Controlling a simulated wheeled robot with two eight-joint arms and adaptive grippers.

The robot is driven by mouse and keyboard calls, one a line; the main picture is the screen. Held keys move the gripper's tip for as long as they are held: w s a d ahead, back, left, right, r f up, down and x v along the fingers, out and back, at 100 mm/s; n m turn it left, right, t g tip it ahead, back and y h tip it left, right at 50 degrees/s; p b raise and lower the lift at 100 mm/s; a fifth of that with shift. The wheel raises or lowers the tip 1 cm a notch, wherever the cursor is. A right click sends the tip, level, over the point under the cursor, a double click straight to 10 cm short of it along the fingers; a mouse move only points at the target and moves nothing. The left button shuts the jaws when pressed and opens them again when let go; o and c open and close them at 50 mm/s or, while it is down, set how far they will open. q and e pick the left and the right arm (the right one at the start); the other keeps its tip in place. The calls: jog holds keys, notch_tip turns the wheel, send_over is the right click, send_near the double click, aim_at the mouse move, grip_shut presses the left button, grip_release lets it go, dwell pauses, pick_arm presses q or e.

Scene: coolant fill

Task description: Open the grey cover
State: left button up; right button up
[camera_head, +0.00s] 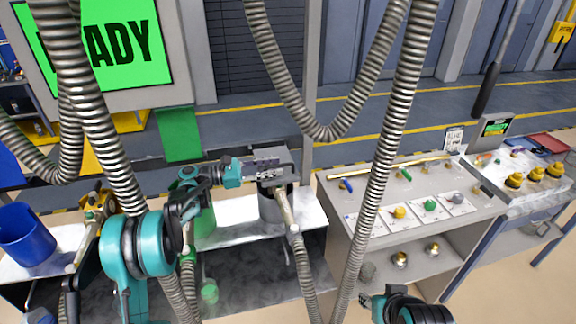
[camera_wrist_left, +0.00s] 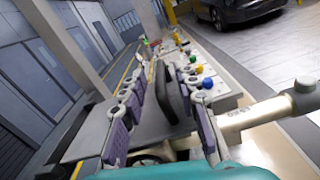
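The grey cover (camera_head: 275,180) is a flat grey lid on top of a dark grey cylindrical container (camera_head: 272,208) at the middle of the bench. In the left wrist view it is the grey plate (camera_wrist_left: 150,125) behind my fingers. A dark upright grip (camera_wrist_left: 172,95) stands up from it. My left gripper (camera_head: 268,164) is at the cover's top; its two fingers (camera_wrist_left: 160,120) are apart, with the dark grip between them, closer to the right finger. I cannot tell whether they touch it. My right gripper (camera_head: 368,299) is low at the bottom, away from the cover; its fingers are too small to judge.
A green container (camera_head: 200,220) stands left of the grey one. Ribbed hoses hang across the view, and a pipe (camera_head: 283,207) runs beside the grey container. A blue bucket (camera_head: 26,238) is at far left. A panel (camera_head: 410,190) with coloured knobs is at right.

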aim_at(287, 164)
pick_arm(q)
jog(key=x, duration=0.4)
jog(key=shift+d, duration=0.25)
jog(key=shift+w+d, duration=0.15)
jog(key=shift+d, duration=0.05)
grip_shut()
jog(key=shift+r, duration=0.1)
